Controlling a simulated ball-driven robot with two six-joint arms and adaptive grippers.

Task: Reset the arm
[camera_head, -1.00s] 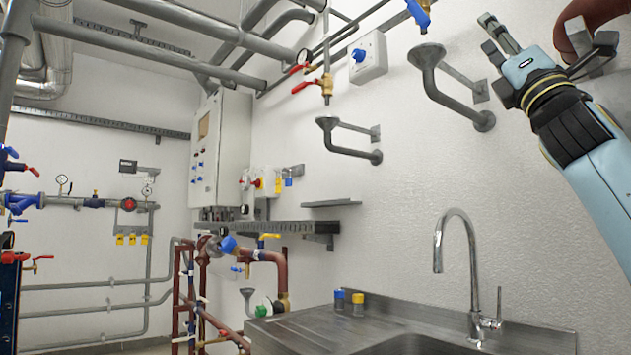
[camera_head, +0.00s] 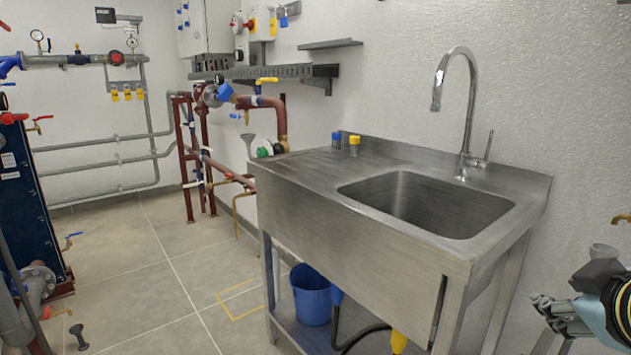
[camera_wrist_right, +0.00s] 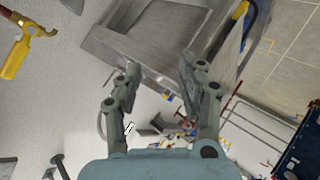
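My right gripper (camera_head: 550,312) is at the lower right edge of the head view, to the right of the sink unit (camera_head: 350,225). Only its fingers and part of the wrist show there. In the right wrist view the two fingers of the gripper (camera_wrist_right: 158,74) stand apart with a gap between them, and nothing is held. The sink unit shows beyond the fingers. My left gripper is not in view.
A blue bucket (camera_head: 311,294) stands on the sink's lower shelf. Red pipework (camera_head: 190,150) stands behind. The tiled floor (camera_head: 150,270) at left is mostly clear.

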